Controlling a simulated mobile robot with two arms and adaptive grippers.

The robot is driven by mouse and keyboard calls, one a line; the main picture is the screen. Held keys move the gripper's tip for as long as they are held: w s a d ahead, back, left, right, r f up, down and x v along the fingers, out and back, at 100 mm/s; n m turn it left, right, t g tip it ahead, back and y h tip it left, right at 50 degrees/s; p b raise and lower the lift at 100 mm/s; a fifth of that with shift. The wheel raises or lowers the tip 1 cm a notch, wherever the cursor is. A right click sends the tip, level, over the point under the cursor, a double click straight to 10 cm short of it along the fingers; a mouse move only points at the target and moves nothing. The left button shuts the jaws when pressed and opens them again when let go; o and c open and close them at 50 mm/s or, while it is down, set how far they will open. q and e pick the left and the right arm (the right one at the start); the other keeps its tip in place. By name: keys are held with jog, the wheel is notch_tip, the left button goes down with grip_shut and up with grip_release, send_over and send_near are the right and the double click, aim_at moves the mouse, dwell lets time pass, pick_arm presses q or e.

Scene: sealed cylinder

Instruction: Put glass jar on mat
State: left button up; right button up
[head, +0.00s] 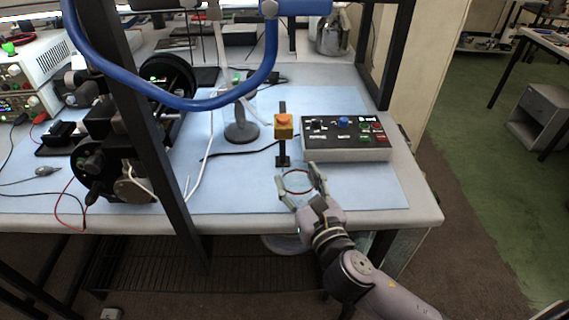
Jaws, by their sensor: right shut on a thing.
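My right gripper (297,176) reaches in from the lower right over the front of the table. Its fingers stand apart around a clear, hard-to-see object with a thin dark red ring (298,192), which I take as the glass jar. The jar's walls and base can hardly be made out, so I cannot tell whether it touches the surface below. The light blue mat (235,190) covers much of the tabletop, and the ring shows against it near the mat's front edge. My left gripper is not in view.
A grey control box (346,150) stands behind and right of the gripper. An orange button box on a post (284,127) stands just behind it. A black machine (115,150) and dark frame post are at left. A blue tube (190,102) arches above. Clear mat lies left of the gripper.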

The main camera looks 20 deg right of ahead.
jog(key=w, duration=0.9)
jog(key=shift+a+p, duration=0.2)
jog(key=shift+p, duration=0.2)
jog(key=shift+w+f, duration=0.1)
jog(key=shift+w, duration=0.1)
jog(key=shift+f+b, duration=0.4)
jog(key=shift+f, duration=1.2)
jog(key=shift+s, duration=0.1)
jog(key=shift+f, duration=0.2)
jog(key=o, duration=1.4)
